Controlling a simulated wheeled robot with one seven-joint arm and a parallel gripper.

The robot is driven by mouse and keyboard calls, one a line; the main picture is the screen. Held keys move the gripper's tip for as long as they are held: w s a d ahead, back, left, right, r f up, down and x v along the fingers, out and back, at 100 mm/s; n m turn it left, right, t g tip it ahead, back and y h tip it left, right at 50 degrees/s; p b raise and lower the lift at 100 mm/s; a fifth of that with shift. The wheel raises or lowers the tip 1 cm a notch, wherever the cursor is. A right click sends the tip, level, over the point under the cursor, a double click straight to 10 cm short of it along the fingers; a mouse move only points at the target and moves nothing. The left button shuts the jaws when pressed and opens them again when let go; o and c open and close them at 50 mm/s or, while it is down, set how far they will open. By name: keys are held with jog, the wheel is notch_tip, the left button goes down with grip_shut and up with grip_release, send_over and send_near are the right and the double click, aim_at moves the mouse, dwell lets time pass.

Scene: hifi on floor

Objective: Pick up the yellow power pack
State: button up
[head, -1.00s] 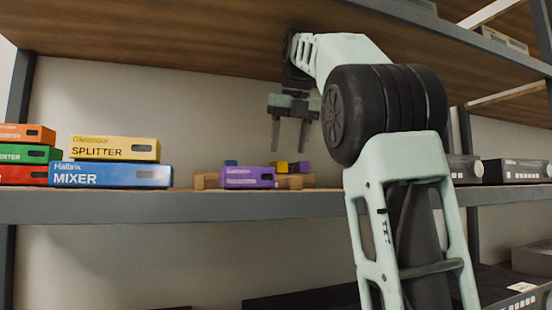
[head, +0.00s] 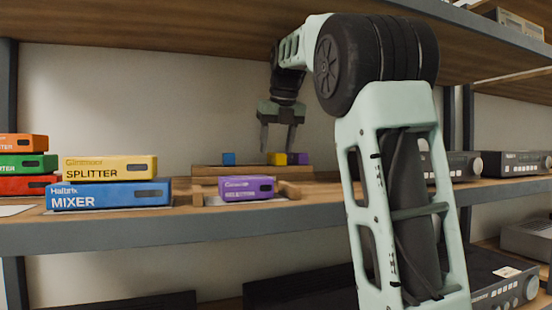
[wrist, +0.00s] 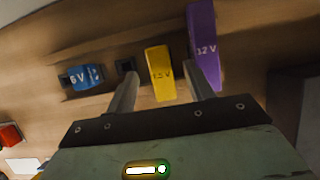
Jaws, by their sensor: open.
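The yellow power pack (head: 277,159) stands in a wooden rack (head: 206,172) on the shelf, between a dark empty-looking slot and a purple pack (head: 299,159). In the wrist view the yellow pack (wrist: 160,73) shows between my two fingers, its voltage label partly blurred. My gripper (head: 277,149) is open and empty, fingers pointing down, just above or around the pack's top; I cannot tell which. It also shows in the wrist view (wrist: 160,64), its right finger close to the purple 12 V pack (wrist: 203,45). A blue 6 V pack (wrist: 80,77) sits further left.
A purple box (head: 246,188) lies in front of the rack. To the left are a blue mixer box (head: 108,195) with a yellow splitter box (head: 110,168) on it, and a stack of coloured boxes. An upper shelf (head: 160,55) hangs above my arm.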

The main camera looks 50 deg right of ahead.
aim_at(275, 155)
jog(key=x, duration=0.3)
jog(key=shift+d+f, duration=0.1)
jog(key=shift+f, duration=0.2)
jog(key=c, duration=1)
jog(key=shift+r, duration=0.15)
